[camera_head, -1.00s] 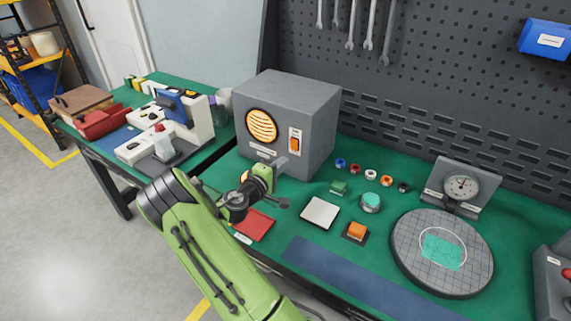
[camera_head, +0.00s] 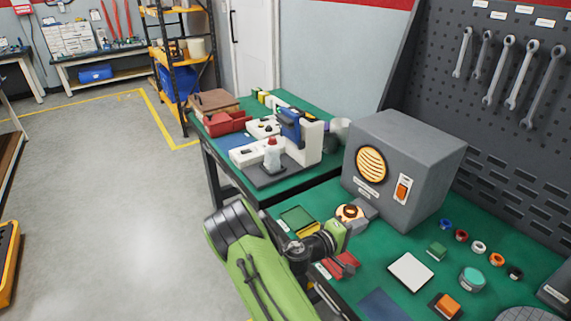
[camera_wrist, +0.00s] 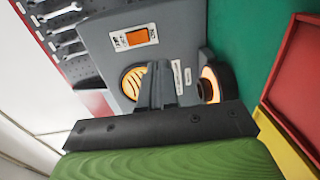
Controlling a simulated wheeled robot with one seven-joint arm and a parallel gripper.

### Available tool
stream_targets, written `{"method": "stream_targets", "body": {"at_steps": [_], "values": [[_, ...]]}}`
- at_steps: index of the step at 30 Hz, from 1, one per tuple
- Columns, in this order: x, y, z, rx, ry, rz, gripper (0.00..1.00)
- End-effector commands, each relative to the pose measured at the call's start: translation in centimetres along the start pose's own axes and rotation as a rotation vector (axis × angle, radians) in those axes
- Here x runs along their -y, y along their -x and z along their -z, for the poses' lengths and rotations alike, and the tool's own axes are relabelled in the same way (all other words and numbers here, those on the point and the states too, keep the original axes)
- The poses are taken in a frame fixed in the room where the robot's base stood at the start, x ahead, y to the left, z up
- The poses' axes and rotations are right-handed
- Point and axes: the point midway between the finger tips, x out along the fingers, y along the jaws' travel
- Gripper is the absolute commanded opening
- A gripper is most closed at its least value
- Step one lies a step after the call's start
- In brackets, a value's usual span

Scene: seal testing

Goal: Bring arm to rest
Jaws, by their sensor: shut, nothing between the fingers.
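My arm (camera_head: 250,265) reaches in from the bottom of the head view, bent over the near edge of the green workbench. My gripper (camera_head: 368,208) is at its end, in front of the grey box with the glowing round window (camera_head: 371,164). In the wrist view the fingers of my gripper (camera_wrist: 158,72) are together with nothing between them, pointing toward the box front (camera_wrist: 190,25).
A white-and-blue machine (camera_head: 300,135) stands on the table at the back left. A red tray (camera_wrist: 300,80) is at the wrist view's right. Floor at left is open.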

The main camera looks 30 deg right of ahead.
Motion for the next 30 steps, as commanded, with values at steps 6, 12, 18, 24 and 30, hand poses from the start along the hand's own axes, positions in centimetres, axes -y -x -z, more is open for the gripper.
{"method": "stream_targets", "body": {"at_steps": [6, 12, 18, 24, 30], "values": [[-0.6, 0.2, -0.4, 0.025, -0.045, 0.042, 0.0], [-3.2, 4.0, -2.9, 0.168, -0.32, 0.395, 0.0], [-6.7, 11.8, -4.1, 0.184, -0.512, 0.825, 0.0], [-12.4, 21.2, -6.7, 0.028, -0.564, 1.191, 0.0], [-17.0, 29.5, -11.9, -0.22, -0.493, 1.393, 0.0]]}}
